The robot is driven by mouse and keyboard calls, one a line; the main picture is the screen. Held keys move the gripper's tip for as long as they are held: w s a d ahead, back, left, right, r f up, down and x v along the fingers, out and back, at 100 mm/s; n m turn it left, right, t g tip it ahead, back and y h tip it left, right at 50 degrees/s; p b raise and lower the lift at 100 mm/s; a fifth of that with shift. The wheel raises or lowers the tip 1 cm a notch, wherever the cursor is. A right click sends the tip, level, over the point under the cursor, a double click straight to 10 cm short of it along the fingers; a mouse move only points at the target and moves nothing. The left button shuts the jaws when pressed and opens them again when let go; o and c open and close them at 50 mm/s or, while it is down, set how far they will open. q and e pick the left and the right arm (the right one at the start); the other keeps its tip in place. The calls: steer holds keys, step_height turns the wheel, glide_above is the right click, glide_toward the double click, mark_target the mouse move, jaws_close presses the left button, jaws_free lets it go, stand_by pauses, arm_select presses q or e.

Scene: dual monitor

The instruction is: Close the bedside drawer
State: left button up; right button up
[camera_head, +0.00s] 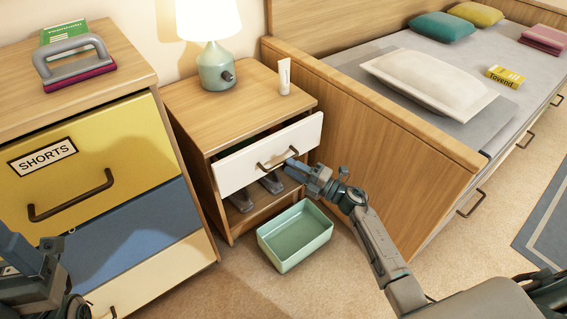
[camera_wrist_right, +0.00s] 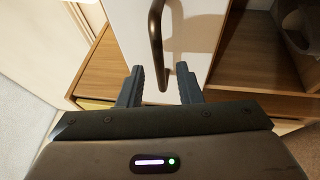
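The bedside drawer (camera_head: 233,170) has a white front and a dark bar handle (camera_head: 278,159). It stands partly pulled out of the wooden nightstand (camera_head: 185,113), with a dark gap above its front. My right gripper (camera_head: 291,166) is at the right part of the drawer front, by the handle. In the right wrist view its two fingers (camera_wrist_right: 161,86) are spread apart, with the lower end of the handle (camera_wrist_right: 155,45) between or just beyond them. I cannot tell if they touch it. My left gripper (camera_head: 42,262) is at the lower left, before the dresser; its fingers are unclear.
A green bin (camera_head: 295,236) stands on the carpet below the drawer. Slippers (camera_head: 241,201) lie on the nightstand's lower shelf. A lamp (camera_head: 214,68) and a white tube (camera_head: 284,77) stand on top. The bed's footboard (camera_head: 375,150) is close on the right, the dresser (camera_head: 150,140) on the left.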

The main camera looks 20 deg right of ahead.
mark_target(283, 162)
steer(key=shift+x, duration=1.95)
jaws_close()
